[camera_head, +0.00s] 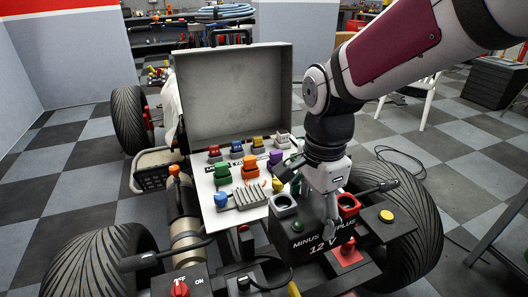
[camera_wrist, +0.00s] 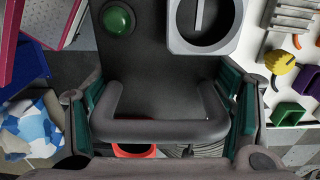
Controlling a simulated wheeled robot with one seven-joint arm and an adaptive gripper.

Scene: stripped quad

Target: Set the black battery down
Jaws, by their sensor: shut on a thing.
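The black battery (camera_head: 296,241), marked MINUS, PLUS and 12 V, is at the front of the stripped quad in the head view. It has a grey ring terminal (camera_head: 283,204) and a red one (camera_head: 348,204) on top. My gripper (camera_head: 331,222) comes down over it from above. In the wrist view my gripper (camera_wrist: 160,118) has a green-padded finger at each end of the battery's grey handle (camera_wrist: 160,130) and is shut on it. The battery's dark top, with a green cap (camera_wrist: 118,20), lies behind the handle. The battery's underside is hidden, so I cannot tell whether it rests on anything.
An open case (camera_head: 234,92) with coloured parts on its white panel (camera_head: 235,222) stands just left of the battery. Large tyres flank the front, one at right (camera_head: 412,235) and one at left (camera_head: 100,265). A black bracket with a yellow button (camera_head: 386,216) is close to the battery's right.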

